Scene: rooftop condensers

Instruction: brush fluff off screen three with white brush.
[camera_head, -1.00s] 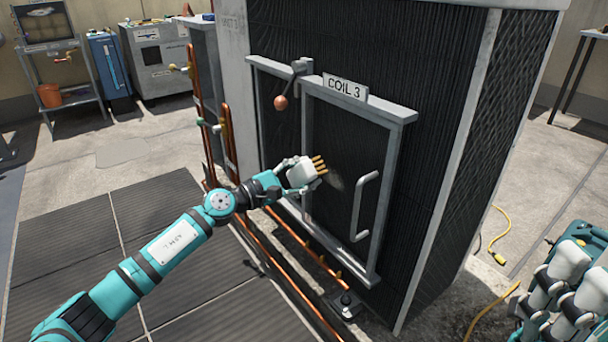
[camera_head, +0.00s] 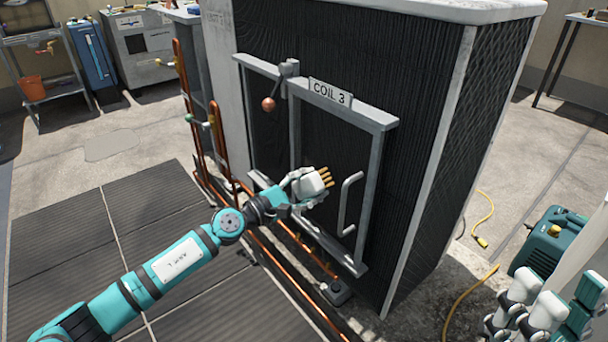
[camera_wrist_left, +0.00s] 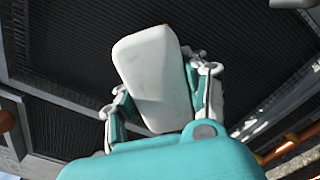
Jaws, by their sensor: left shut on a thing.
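Screen three is the dark mesh panel (camera_head: 342,148) in a grey frame under the "COIL 3" plate (camera_head: 330,92). My left gripper (camera_head: 298,188) is shut on the white brush (camera_head: 312,183), in front of the panel's lower left half. The brush's tan bristles (camera_head: 326,177) point right, close to the mesh; whether they touch cannot be told. The left wrist view shows the brush's white block (camera_wrist_left: 155,75) between the two fingers. I cannot make out fluff clearly on the mesh. My right gripper (camera_head: 540,318) is at the lower right, apart from the screen; its jaw state is unclear.
A grey pull handle (camera_head: 346,205) stands out right of the brush. A latch lever with a copper-coloured ball (camera_head: 268,104) is at upper left. Copper pipes (camera_head: 285,255) run low before the unit. A teal machine (camera_head: 547,240) and yellow cable (camera_head: 487,222) are at right.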

